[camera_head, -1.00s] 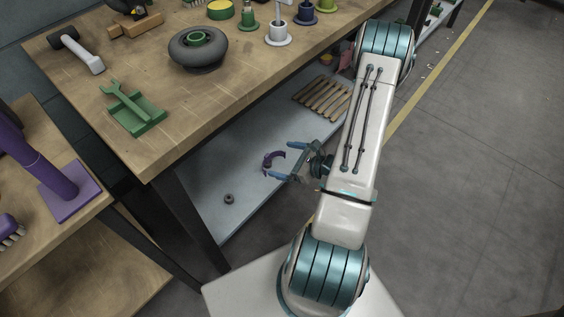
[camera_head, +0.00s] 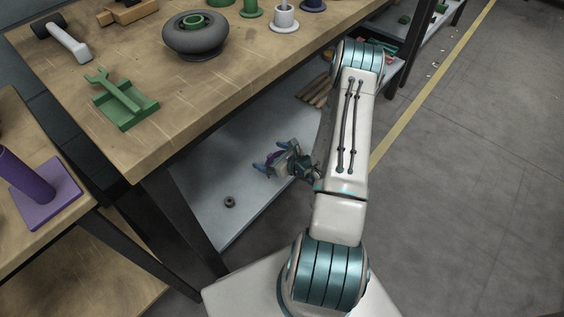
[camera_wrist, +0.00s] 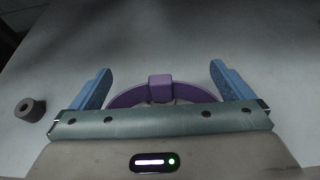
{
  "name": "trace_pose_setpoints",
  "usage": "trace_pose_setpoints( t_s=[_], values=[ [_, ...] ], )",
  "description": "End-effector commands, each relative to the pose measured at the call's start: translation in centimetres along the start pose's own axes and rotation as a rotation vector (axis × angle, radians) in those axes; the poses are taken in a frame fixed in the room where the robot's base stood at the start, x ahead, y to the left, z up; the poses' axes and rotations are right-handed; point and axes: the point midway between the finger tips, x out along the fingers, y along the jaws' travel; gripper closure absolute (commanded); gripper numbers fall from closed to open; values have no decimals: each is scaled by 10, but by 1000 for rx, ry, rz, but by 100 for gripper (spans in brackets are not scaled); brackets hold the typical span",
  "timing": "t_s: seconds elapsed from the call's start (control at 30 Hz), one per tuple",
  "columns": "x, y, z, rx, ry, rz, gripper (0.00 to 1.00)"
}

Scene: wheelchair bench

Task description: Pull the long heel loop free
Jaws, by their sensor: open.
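A purple curved loop with a small block at its middle (camera_wrist: 160,83) shows in the wrist view, on or just above the grey lower shelf; I take it for the heel loop. My gripper (camera_wrist: 160,82) is open, with one blue finger on each side of the loop. The loop's lower part is hidden behind the gripper body, and contact with the fingers cannot be told. In the head view my gripper (camera_head: 268,157) is low over the shelf under the bench, and only a little purple shows between its fingers.
The grey lower shelf (camera_head: 215,190) holds a small dark ring (camera_head: 230,202), left of my gripper, and wooden slats (camera_head: 314,91) farther back. The bench top (camera_head: 150,60) overhangs the shelf, with a dark leg (camera_head: 185,215) at its near corner. Open floor lies right.

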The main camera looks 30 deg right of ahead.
Motion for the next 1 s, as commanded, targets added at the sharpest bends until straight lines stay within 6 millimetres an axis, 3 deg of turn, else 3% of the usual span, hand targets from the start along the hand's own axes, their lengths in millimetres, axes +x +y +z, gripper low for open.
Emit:
trace_pose_setpoints(
  t_s=[0.2,0.53,0.57,0.9,1.0],
  values=[
    [20,0,-1,1,0,0,0],
    [23,0,0,1,1,0,0],
    [23,0,0,1,1,0,6],
    [23,0,-2,2,5,0,100],
    [22,0,-4,4,8,0,100]
  ],
)
